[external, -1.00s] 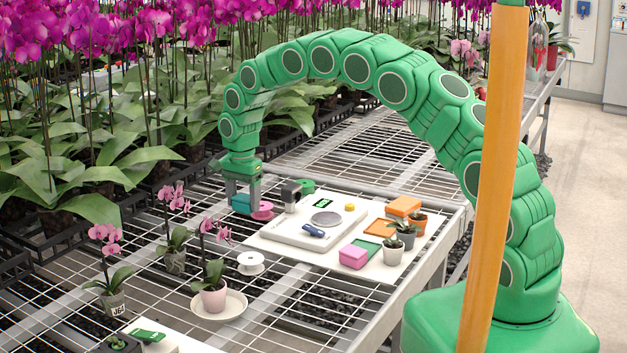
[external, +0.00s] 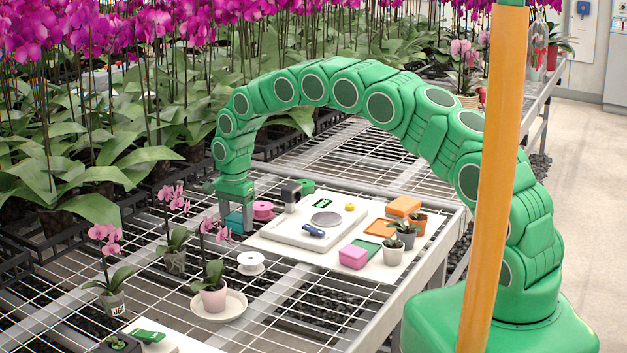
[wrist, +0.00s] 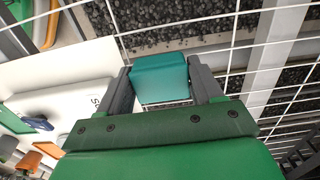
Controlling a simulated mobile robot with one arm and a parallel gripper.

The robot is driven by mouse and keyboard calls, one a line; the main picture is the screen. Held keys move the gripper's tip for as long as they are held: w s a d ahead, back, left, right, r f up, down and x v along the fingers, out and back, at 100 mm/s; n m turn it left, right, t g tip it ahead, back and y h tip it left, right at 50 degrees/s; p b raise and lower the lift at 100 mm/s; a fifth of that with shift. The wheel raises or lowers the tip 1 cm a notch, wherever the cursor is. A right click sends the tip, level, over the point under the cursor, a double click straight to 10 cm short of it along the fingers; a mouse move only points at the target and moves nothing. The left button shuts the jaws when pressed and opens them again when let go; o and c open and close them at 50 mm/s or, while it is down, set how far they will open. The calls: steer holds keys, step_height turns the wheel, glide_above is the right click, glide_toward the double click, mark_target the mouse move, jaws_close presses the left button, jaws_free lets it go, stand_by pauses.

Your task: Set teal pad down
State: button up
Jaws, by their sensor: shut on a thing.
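The teal pad (external: 234,222) is a small teal block between the fingers of my gripper (external: 235,219), which is shut on it. In the wrist view the teal pad (wrist: 160,77) sits between the two grey fingertips of my gripper (wrist: 162,72), with wire mesh and dark gravel beyond it. In the external view the pad is low over the mesh bench, left of the white board; the fingers partly hide it. I cannot tell whether it touches the mesh.
Some mesh (external: 283,290) is bare.

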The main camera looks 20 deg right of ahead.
mark_target(236, 217)
steer(key=shift+f, duration=0.35)
steer(key=o, duration=1)
steer(key=shift+o, duration=0.2)
step_height(236, 217, up, 12)
steer(key=shift+r, duration=0.15)
steer(key=shift+o, duration=0.2)
